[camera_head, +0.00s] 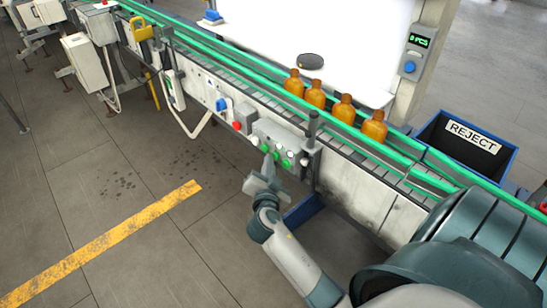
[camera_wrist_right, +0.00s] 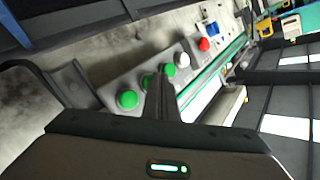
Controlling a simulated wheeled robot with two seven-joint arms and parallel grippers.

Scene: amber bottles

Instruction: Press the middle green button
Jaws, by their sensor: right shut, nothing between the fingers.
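A grey control panel (camera_head: 292,134) on the conveyor's side carries a row of three green buttons. In the wrist view the panel shows the near green button (camera_wrist_right: 128,100), the middle green button (camera_wrist_right: 147,82) and the far green button (camera_wrist_right: 169,70). My right gripper (camera_head: 267,164) is shut and empty, its tip close in front of the green row. In the wrist view the shut fingers (camera_wrist_right: 161,82) partly cover the middle green button. I cannot tell whether they touch it. My left gripper is not in view.
White buttons (camera_wrist_right: 183,60) and a red button (camera_wrist_right: 204,44) sit near the green ones. Several amber bottles (camera_head: 343,109) stand on the green-railed conveyor (camera_head: 220,62) behind the panel. A blue-rimmed reject bin (camera_head: 447,126) is at the right.

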